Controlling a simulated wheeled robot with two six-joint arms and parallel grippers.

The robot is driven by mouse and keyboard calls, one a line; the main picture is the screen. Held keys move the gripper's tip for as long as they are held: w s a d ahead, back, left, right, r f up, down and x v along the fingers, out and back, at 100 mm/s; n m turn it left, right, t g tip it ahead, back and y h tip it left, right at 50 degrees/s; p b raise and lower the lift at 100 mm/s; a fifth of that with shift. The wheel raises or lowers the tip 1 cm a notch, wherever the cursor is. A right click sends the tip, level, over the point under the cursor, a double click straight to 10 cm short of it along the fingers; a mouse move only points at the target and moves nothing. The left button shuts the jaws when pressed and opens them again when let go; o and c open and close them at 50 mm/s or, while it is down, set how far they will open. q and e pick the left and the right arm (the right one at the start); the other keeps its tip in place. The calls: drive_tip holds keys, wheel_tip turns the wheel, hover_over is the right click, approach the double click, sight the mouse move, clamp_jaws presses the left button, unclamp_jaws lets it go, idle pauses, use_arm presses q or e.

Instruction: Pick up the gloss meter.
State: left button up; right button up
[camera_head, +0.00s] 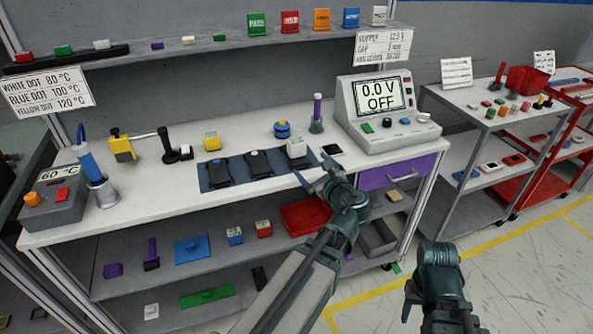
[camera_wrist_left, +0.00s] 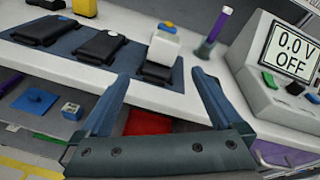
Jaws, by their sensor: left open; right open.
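No label reads gloss meter; a small white block-shaped device (camera_head: 297,148), probably the gloss meter, sits on the right one of three black modules on the blue mat (camera_head: 203,183). The white device (camera_wrist_left: 163,45) also shows upright on its black module in the left wrist view, beyond my fingertips. My left gripper (camera_head: 317,174) is open and empty at the bench's front edge, just right of and in front of the device; it also shows in the left wrist view (camera_wrist_left: 160,78). My right gripper (camera_head: 437,285) is open, low at the right over the floor, away from the bench.
A power supply (camera_head: 385,112) reading 0.0 V OFF stands right of the mat. A purple-topped tool in a stand (camera_head: 317,112) and a blue-and-yellow round item (camera_head: 282,130) stand behind the device. A red tray (camera_head: 303,217) lies on the shelf below.

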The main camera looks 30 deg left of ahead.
sight(300, 145)
use_arm(q)
drive_tip(key=w+a+m, duration=0.1)
drive_tip(key=w+a, duration=0.1)
drive_tip(key=w+a+m+t+y+b, duration=0.1)
drive_tip(key=w+a+m, duration=0.1)
drive_tip(key=a, duration=0.1)
drive_tip(key=w+a+m+t+b, duration=0.1)
drive_tip(key=w+a+m, duration=0.1)
drive_tip(key=shift+w+a+r, duration=0.1)
drive_tip(key=shift+w+a, duration=0.15)
drive_tip(key=shift+w, duration=0.05)
drive_tip(key=shift+w+a, duration=0.35)
drive_tip(key=shift+a, duration=0.15)
use_arm(e)
drive_tip(key=shift+f, duration=2.1)
use_arm(q)
drive_tip(key=shift+w+a, duration=0.1)
drive_tip(key=x, duration=0.5)
drive_tip(key=shift+r, duration=0.15)
clamp_jaws()
use_arm(e)
drive_tip(key=shift+r, duration=0.1)
